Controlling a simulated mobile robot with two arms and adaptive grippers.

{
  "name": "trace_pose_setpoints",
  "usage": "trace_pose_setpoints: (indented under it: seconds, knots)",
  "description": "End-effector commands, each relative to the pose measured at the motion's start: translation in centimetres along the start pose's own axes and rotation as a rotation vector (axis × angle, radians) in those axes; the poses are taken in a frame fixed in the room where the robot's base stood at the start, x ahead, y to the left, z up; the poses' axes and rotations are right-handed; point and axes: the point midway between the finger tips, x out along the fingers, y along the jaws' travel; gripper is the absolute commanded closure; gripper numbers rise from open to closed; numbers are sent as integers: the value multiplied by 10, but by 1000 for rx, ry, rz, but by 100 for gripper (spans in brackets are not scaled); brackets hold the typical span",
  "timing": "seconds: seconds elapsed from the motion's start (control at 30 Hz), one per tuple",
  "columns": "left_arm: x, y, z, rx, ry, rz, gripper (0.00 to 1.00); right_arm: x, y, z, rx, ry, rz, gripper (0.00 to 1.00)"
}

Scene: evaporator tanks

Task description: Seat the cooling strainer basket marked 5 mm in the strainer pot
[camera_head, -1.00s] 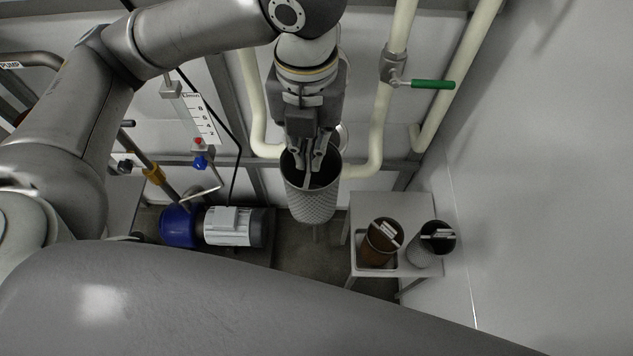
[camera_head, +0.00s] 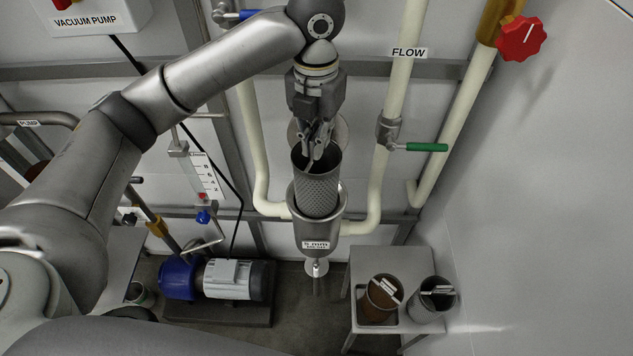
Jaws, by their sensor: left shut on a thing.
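The grey perforated strainer basket (camera_head: 318,192) hangs upright from my left gripper (camera_head: 317,150), which is shut on its upper part. No marking can be read on this basket. The strainer pot (camera_head: 321,229) is a metal cup on the wall piping, with a white label reading 5 mm on its front. The basket's lower end appears within the pot's rim, while its upper part stands above it. How deep it sits, and whether it touches the pot, I cannot tell. My right gripper is not in view.
A small table (camera_head: 365,262) at lower right bears a brown basket (camera_head: 378,305) and a grey basket (camera_head: 427,303). A green-handled valve (camera_head: 427,147) is right of the pot. A blue and grey pump (camera_head: 233,279) stands on the floor at left. Pipes flank the pot.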

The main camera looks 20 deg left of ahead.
Motion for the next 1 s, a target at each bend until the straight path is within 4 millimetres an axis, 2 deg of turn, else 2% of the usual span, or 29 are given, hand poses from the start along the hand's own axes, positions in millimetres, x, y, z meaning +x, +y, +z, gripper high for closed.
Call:
trace_pose_setpoints:
  seconds: [0.13,0.6,0.7,1.0]
  knots:
    - [-4,11,26,-3,1,0,100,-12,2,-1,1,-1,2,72]
    - [116,10,24,0,2,1,100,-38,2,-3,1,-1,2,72]
    - [131,10,24,1,0,0,100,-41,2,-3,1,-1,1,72]
    - [158,10,24,1,1,1,100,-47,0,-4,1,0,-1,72]
